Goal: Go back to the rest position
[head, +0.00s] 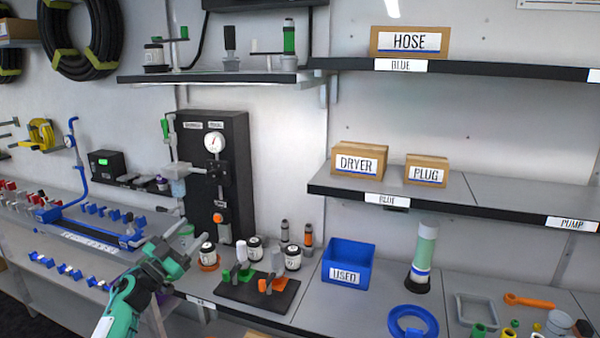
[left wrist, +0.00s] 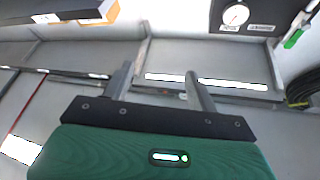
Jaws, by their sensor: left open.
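My left gripper (head: 180,246) is in the lower left middle of the head view, in front of the bench edge. Its fingers point up and to the right. In the left wrist view the two fingers of my left gripper (left wrist: 158,84) stand apart with nothing between them. The black panel with a gauge (head: 228,165) stands behind it, and part of this panel also shows at the top of the left wrist view (left wrist: 262,18). My right gripper is in neither view.
Small jars (head: 208,252) and a dark tray with colored-handled parts (head: 240,292) stand just right of the gripper. A blue bin (head: 348,266) marked USED is farther right. A blue fixture rail (head: 90,238) lies on the left bench. Shelves with boxes (head: 410,42) hang above.

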